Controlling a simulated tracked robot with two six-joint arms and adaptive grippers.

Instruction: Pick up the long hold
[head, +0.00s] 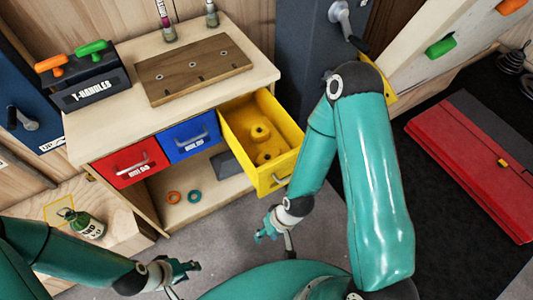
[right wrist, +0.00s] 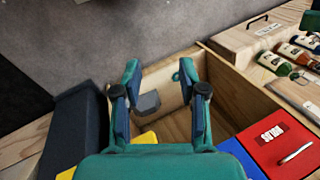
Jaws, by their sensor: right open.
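I cannot tell for certain which thing is the long hold. Inside the pulled-out yellow drawer (head: 283,176) lie yellow, rounded holds (head: 262,133) with dark bolt holes; their full shapes are hard to make out. My right gripper (head: 272,234) is low in front of the cabinet, below the yellow drawer and outside it. In the right wrist view my right gripper (right wrist: 161,72) is open, with nothing between its fingers; a grey block (right wrist: 148,103) shows beyond them on the lower shelf. My left gripper (head: 180,272) is at the lower left, away from the drawers; its opening is unclear.
The red drawer (head: 131,161) and blue drawer (head: 190,138) are shut. A wooden board (head: 193,68) and Y-handles rack (head: 90,88) stand on top. Two rings (head: 173,197) lie on the lower shelf.

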